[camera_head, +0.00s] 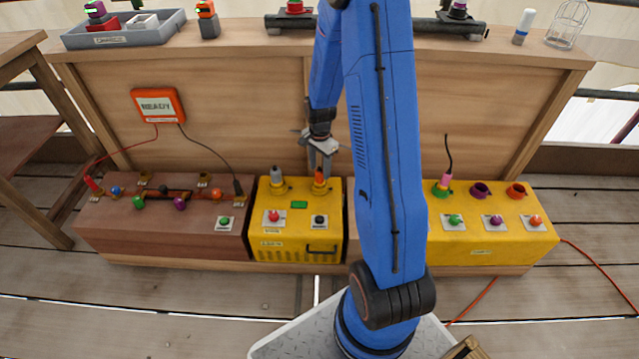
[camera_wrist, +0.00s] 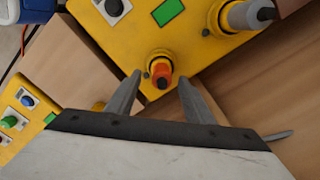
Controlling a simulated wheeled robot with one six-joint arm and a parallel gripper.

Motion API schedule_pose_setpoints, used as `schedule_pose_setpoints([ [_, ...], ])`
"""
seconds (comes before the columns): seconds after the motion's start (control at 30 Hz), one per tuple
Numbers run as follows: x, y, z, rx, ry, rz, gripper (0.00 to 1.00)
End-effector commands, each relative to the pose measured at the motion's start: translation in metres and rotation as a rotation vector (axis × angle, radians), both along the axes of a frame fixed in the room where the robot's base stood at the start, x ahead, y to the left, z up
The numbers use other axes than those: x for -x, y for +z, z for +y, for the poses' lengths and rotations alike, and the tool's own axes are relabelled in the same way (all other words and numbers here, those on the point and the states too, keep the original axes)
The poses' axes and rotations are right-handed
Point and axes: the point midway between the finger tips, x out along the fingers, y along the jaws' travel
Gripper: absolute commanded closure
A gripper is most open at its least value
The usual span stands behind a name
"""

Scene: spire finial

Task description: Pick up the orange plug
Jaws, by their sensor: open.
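The orange plug (camera_head: 319,176) stands upright in a socket at the back right of the small yellow box (camera_head: 272,253). In the wrist view the orange plug (camera_wrist: 161,78) sits in a yellow ring, between and just beyond my fingertips. My gripper (camera_head: 322,160) is open above the plug, with one finger on either side of its line. The same gripper (camera_wrist: 161,85) shows open and empty in the wrist view. I cannot tell whether either finger touches the plug.
The box carries a red button (camera_head: 273,216), a black knob (camera_head: 319,221) and a green display (camera_head: 299,205). A wooden panel (camera_head: 230,110) rises behind. A brown box (camera_head: 160,235) adjoins at left.

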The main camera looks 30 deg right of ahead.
Motion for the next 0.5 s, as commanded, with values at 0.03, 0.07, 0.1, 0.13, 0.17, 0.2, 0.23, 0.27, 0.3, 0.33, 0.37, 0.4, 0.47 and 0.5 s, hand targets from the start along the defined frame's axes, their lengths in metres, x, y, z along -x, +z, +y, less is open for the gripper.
schedule_pose_setpoints([
  [0.03,0.000,-0.006,0.001,-0.001,0.000,0.002,0.53],
  [0.07,-0.001,-0.009,0.001,-0.001,0.000,0.002,0.53],
  [0.1,-0.001,-0.015,0.001,-0.001,0.000,0.002,0.53],
  [0.13,-0.002,-0.019,0.002,-0.001,0.000,0.003,0.53],
  [0.17,-0.002,-0.023,0.002,-0.001,0.000,0.003,0.53],
  [0.2,-0.002,-0.028,0.002,-0.001,0.000,0.002,0.53],
  [0.23,-0.002,-0.032,0.002,-0.001,0.000,0.002,0.53],
  [0.27,-0.002,-0.035,0.002,0.000,0.000,0.003,0.53],
  [0.3,-0.002,-0.038,0.002,-0.001,0.000,0.002,0.53],
  [0.33,-0.002,-0.040,0.002,-0.001,0.000,0.002,0.53],
  [0.37,-0.003,-0.041,0.002,0.000,0.000,0.001,0.53],
  [0.4,-0.003,-0.042,0.002,0.000,0.000,0.000,0.53],
  [0.47,-0.003,-0.043,0.002,0.000,0.000,0.000,0.53],
  [0.5,-0.003,-0.043,0.002,0.000,0.000,-0.001,0.53],
])
